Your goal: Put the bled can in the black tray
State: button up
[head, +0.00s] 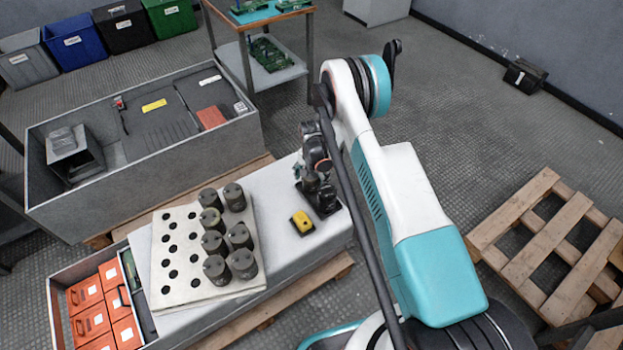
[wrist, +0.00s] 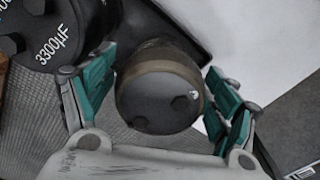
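My gripper (head: 314,160) is low over the black tray (head: 330,211) on the light bench, right of the holed plate. In the wrist view, a dark grey can (wrist: 158,97) with a brownish band and two terminals on its top stands between the green-padded fingers (wrist: 160,68). Narrow gaps show on both sides of it, so the fingers look open around it. The black tray's edge (wrist: 187,22) shows behind this can. Another dark can, marked 3300µF (wrist: 38,35), is at the upper left. In the head view, dark cans at the tray (head: 326,196) are partly hidden by my gripper.
A white holed plate (head: 182,292) holds several grey cans (head: 240,264) on its right side; its left holes are empty. A yellow device (head: 302,222) lies near the tray. A large grey open box (head: 143,165) stands behind the bench. A wooden pallet (head: 545,245) lies at the right.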

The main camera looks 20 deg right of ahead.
dwell(0.3)
notch_tip(320, 180, up, 12)
jog(key=shift+r, duration=0.15)
jog(key=s+r+n+t, duration=0.1)
jog(key=s+r, duration=0.2)
jog(key=r, duration=0.7)
jog(key=s+r+n+t, duration=0.15)
jog(key=s+r, duration=0.25)
jog(key=r, duration=0.6)
jog(key=s+r+n+t, duration=0.1)
jog(key=s+r+n, duration=0.15)
jog(key=r, duration=0.85)
jog(key=s+r+n+t, duration=0.2)
jog(key=s+r, duration=0.1)
jog(key=s, duration=0.9)
jog(key=s+r+n+t, duration=0.1)
jog(key=s+r, duration=0.3)
jog(key=s, duration=0.8)
jog(key=shift+s+r+n+t, duration=0.15)
jog(key=shift+n+t, duration=0.2)
jog(key=shift+n, duration=0.15)
